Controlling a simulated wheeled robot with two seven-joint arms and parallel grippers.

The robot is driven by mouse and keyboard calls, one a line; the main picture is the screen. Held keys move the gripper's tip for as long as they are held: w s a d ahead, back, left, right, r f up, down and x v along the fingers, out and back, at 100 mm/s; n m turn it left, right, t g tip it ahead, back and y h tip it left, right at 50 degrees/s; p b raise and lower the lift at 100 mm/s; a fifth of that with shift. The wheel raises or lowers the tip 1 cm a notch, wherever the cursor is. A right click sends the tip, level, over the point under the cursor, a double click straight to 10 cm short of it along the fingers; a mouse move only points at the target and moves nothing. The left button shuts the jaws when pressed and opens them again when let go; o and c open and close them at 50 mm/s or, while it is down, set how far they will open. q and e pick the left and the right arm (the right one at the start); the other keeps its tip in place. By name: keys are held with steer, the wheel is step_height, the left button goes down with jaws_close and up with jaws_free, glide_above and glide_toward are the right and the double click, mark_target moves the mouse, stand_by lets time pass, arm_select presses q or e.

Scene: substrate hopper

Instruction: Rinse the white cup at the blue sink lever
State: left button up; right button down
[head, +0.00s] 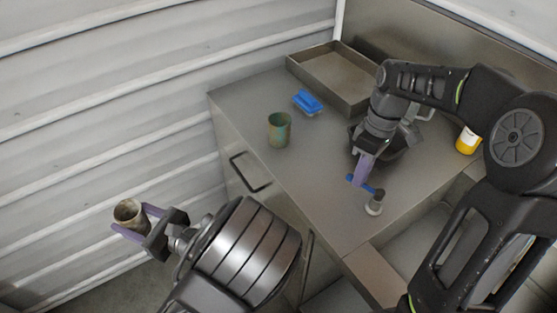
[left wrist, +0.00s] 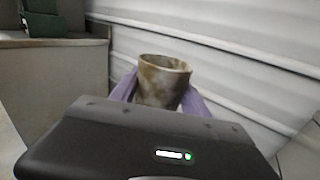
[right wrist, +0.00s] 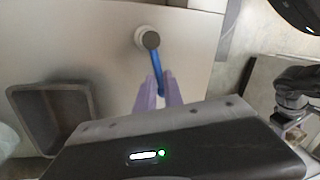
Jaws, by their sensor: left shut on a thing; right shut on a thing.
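A cup (head: 129,212) with a brown, stained surface, not clean white, is held off the counter at the lower left of the head view. My left gripper (head: 134,222) is shut on it, with its purple fingers on either side. The cup also shows upright in the left wrist view (left wrist: 162,82), its inside mostly hidden. The blue lever (right wrist: 157,72) sticks out from a round grey post (right wrist: 150,40) in the right wrist view. My right gripper (right wrist: 160,92) is shut on the lever's free end. In the head view the lever (head: 378,192) is partly hidden by the finger.
A greenish cup (head: 279,131) and a blue sponge-like block (head: 308,102) stand on the metal counter (head: 310,175). An empty metal tray (head: 333,82) lies at the back. A yellow-and-white container (head: 467,141) is at the right. A corrugated wall (head: 100,120) runs close beside the left gripper.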

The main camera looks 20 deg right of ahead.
steer(key=c, duration=1.5)
jaws_free()
steer(key=shift+o, duration=0.2)
